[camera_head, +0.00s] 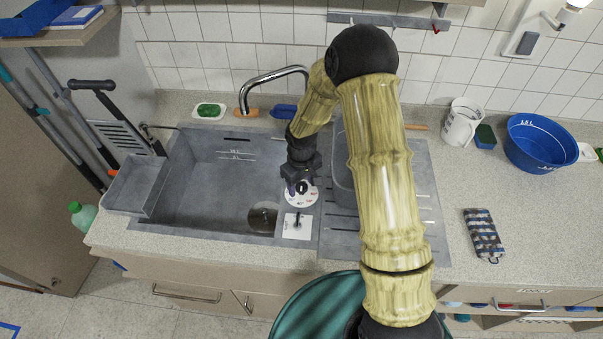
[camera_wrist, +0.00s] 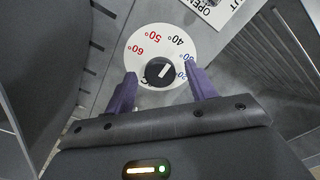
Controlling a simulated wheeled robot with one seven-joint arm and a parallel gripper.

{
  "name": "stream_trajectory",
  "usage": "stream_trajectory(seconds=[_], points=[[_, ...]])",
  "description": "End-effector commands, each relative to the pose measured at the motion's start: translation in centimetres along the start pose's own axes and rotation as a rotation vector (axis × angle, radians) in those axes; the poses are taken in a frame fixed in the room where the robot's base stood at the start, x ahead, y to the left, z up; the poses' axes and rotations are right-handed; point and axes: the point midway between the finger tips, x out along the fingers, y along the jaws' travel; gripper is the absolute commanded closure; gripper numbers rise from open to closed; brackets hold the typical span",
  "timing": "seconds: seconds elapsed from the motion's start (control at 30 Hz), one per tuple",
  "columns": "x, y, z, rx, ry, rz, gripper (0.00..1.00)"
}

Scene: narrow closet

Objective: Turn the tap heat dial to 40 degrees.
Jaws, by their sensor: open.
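The heat dial (camera_head: 306,199) is a white disc on the sink's front right corner. In the wrist view, the dial (camera_wrist: 144,46) carries red 60 and 50, black 40 and blue lower numbers. Its black centre knob (camera_wrist: 160,72) has a white pointer line directed up and right, seemingly between 40 and the blue numbers beside it. My gripper (camera_head: 301,185) points down over the dial. In the wrist view, my gripper (camera_wrist: 161,77) is open, its purple fingers on either side of the knob with gaps; contact is not visible. The tap (camera_head: 272,75) arches behind the basin.
A white OPEN-marked plate (camera_head: 290,231) with a small black lever is in front of the dial. The grey sink basin (camera_head: 190,185) lies left. A grey caddy (camera_head: 137,187) hangs at its left edge. A blue tub (camera_head: 540,145), white jug (camera_head: 460,124) and cloth (camera_head: 484,234) stand right.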

Motion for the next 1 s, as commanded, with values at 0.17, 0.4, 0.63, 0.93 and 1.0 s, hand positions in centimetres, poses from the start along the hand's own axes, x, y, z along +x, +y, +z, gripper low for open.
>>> stream_trajectory(seconds=[0.17, 0.4, 0.63, 0.93, 1.0], points=[[-1.4, 0.1, -0.1, 0.0, 0.004, 0.001, 0.44], [-5.5, 0.1, -0.1, 0.001, 0.006, 0.003, 0.44], [-10.1, 0.1, -0.1, 0.002, 0.006, 0.003, 0.44], [-15.7, 0.1, -0.1, 0.001, 0.005, 0.003, 0.44], [-16.5, 0.1, -0.1, 0.001, 0.004, 0.001, 0.44]])
